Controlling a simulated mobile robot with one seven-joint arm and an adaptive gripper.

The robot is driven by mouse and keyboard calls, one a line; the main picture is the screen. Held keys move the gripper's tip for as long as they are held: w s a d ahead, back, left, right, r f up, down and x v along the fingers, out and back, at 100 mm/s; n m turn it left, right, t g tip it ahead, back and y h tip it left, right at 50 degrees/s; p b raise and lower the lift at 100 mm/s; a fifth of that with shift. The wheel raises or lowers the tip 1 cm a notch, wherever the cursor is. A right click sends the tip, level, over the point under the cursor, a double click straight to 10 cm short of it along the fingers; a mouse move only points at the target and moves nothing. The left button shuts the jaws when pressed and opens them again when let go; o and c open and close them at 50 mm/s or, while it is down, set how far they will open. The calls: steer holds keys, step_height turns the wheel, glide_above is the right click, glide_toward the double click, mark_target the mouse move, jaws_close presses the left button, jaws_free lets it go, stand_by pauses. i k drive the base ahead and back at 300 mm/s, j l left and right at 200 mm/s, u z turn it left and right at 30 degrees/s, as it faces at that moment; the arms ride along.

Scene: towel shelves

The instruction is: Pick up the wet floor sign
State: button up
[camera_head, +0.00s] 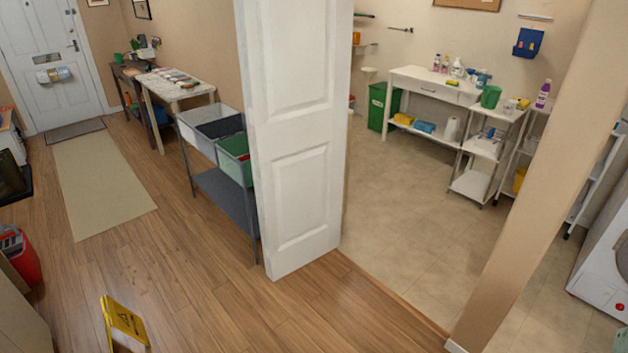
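A yellow wet floor sign (125,322) stands on the wooden floor at the lower left of the head view. It has black markings, and its lower part is cut off by the bottom edge of the picture. Nothing is seen touching it apart from the floor. My gripper is not in view.
An open white door (298,130) stands in the middle, beside a cart with bins (222,190). A red bucket (22,258) is at the left edge. A beige runner (100,180) leads to the front door. Wooden floor (210,290) is clear right of the sign.

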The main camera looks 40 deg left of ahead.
mark_target(127, 322)
steer(key=u, duration=2.95)
steer(key=i+l+u, duration=0.45)
steer(key=i+l, duration=0.6)
steer(key=i, duration=0.6)
steer(key=i+l+u, duration=0.45)
steer(key=i+l, duration=1)
steer(key=l, duration=0.15)
